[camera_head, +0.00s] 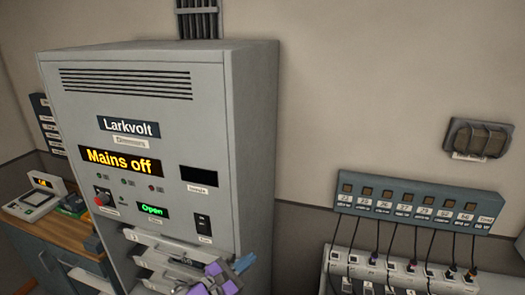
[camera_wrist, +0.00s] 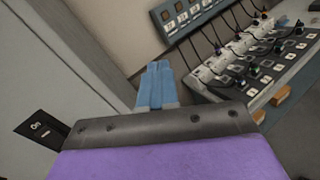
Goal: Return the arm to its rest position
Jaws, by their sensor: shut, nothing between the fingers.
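My gripper (camera_wrist: 158,72) is shut and empty. Its blue fingers lie together in the wrist view, beyond a grey plate and a purple body. In the head view, my gripper (camera_head: 222,278) shows at the bottom edge, in front of the lower part of a grey dimmer cabinet (camera_head: 250,130). Most of my arm is outside that view. The cabinet reads "Larkvolt", and its amber display (camera_head: 121,161) reads "Mains off". A smaller green display (camera_head: 153,210) reads "Open". A black rocker switch (camera_head: 202,223) is on the cabinet's front; a label "On" (camera_wrist: 37,127) shows in the wrist view.
Pale pulled-out trays (camera_head: 160,245) jut from the cabinet near my gripper. To the right are a numbered wall strip (camera_head: 420,202) and a panel with plugged cables (camera_head: 400,272). A wooden desk (camera_head: 65,235) with a small device (camera_head: 35,198) stands left.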

